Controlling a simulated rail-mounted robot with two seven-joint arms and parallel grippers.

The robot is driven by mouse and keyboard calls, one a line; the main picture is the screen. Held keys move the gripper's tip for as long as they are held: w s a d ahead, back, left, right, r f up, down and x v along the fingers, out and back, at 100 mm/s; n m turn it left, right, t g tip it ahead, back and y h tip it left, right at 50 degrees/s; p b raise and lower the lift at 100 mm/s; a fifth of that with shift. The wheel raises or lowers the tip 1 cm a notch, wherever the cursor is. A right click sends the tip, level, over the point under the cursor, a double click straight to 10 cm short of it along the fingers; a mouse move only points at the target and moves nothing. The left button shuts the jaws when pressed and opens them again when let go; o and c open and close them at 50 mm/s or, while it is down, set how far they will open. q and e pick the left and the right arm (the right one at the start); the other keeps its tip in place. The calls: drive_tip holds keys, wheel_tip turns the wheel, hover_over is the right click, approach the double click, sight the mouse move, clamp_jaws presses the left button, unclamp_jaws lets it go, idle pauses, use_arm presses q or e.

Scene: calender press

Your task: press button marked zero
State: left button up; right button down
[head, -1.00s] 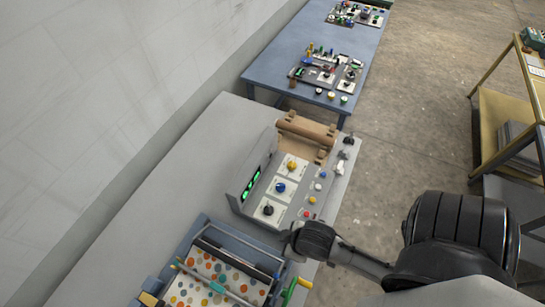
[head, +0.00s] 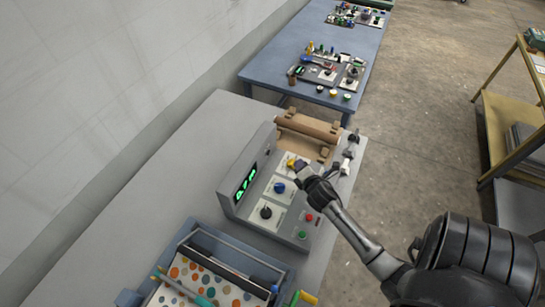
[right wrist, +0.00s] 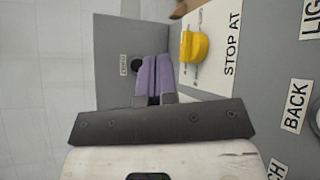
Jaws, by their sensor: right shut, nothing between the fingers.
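In the right wrist view a small round black button (right wrist: 136,66) sits on the grey panel beside a small label (right wrist: 123,65), whose text is too small to read surely. My right gripper (right wrist: 153,76) is shut and empty, its purple fingers just right of the black button in that picture; I cannot tell if they touch the panel. In the head view the right gripper (head: 301,168) is over the grey control console (head: 232,205), by the yellow knob. I cannot make out the black button there. My left gripper is not in view.
The yellow knob (right wrist: 195,46) is close right of the fingers, by "STOP AT". A blue knob (head: 279,187), a black knob (head: 266,212), a red button (head: 309,217) and a green button (head: 302,235) are on the console. A lit green display (head: 246,185) faces them.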

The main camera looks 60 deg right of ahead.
sight(269, 152)
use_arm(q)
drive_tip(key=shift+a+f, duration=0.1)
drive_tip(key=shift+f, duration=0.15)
use_arm(e)
drive_tip(key=shift+d+f+n, duration=0.2)
drive_tip(key=shift+d+n, duration=0.3)
drive_tip(key=shift+d, duration=0.05)
drive_tip(key=shift+w, duration=0.1)
use_arm(q)
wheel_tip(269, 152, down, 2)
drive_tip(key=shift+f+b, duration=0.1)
drive_tip(key=shift+b, duration=1.1)
use_arm(e)
drive_tip(key=w, duration=0.4)
drive_tip(key=w+a, duration=0.1)
drive_tip(key=w, duration=0.1)
drive_tip(key=shift+w+a, duration=0.1)
drive_tip(key=shift+w, duration=0.3)
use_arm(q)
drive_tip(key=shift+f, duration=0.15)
use_arm(e)
drive_tip(key=shift+w+a, duration=0.1)
drive_tip(key=shift+w, duration=0.8)
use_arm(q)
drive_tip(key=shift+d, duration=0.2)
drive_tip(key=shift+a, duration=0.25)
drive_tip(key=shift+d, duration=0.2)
